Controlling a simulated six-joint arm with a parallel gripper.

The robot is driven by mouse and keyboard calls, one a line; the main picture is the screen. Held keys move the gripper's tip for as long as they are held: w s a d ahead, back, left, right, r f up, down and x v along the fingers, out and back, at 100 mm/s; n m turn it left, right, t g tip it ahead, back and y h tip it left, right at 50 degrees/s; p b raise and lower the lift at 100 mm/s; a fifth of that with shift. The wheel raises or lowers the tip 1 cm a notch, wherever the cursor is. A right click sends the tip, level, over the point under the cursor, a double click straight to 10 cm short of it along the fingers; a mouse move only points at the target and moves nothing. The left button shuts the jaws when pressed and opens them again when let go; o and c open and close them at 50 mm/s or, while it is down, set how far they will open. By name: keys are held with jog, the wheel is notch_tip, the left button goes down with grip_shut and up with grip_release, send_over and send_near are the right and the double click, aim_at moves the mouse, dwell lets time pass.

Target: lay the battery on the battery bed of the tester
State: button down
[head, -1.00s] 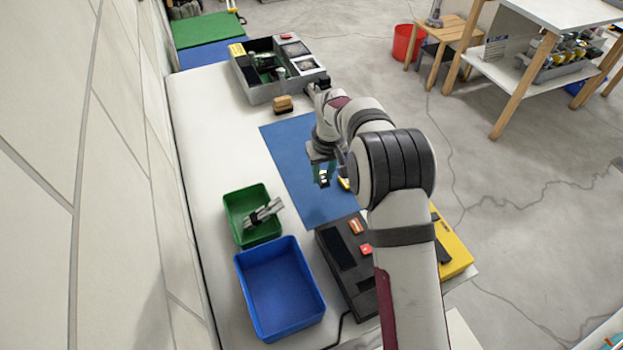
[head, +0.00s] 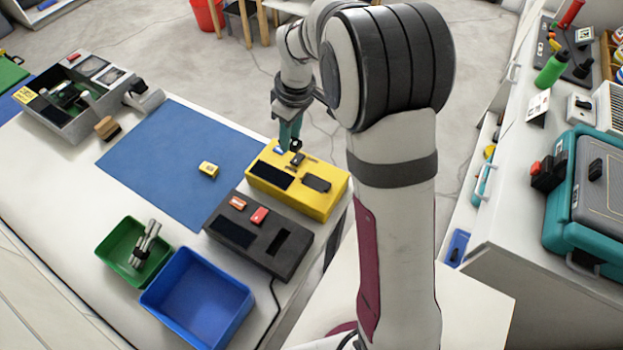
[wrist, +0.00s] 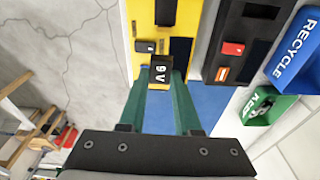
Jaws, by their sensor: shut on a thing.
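My gripper (head: 289,142) is shut on a small dark battery (wrist: 160,74) marked "9 V", seen end-on in the wrist view between the green fingers. The gripper hangs at the far left end of a yellow box (head: 318,204) with dark panels on top. This box looks like the tester; it also shows in the wrist view (wrist: 139,20). Whether the battery touches it I cannot tell. A black box (head: 270,262) with an orange and a red part on top stands in front of it. The battery bed is not clearly made out.
A small yellow block (head: 208,170) lies on the blue mat (head: 165,150). A green bin (head: 117,258) holding grey cylinders and an empty blue bin (head: 160,305) stand at the front. A grey divided box (head: 62,124) and a brown block (head: 107,128) are at the left.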

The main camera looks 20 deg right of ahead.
jog(key=s+d+r, duration=0.2)
jog(key=s+d, duration=0.9)
jog(key=d, duration=0.3)
send_over(315, 183)
jog(key=shift+n, duration=0.3)
jog(key=f, duration=0.6)
jog(key=shift+s+d+f, duration=0.2)
jog(key=shift+f, duration=0.1)
notch_tip(315, 183, down, 3)
jog(key=shift+a+f, duration=0.1)
jog(key=shift+f, duration=0.45)
jog(key=shift+f, duration=0.15)
jog(key=c, duration=0.6)
grip_release()
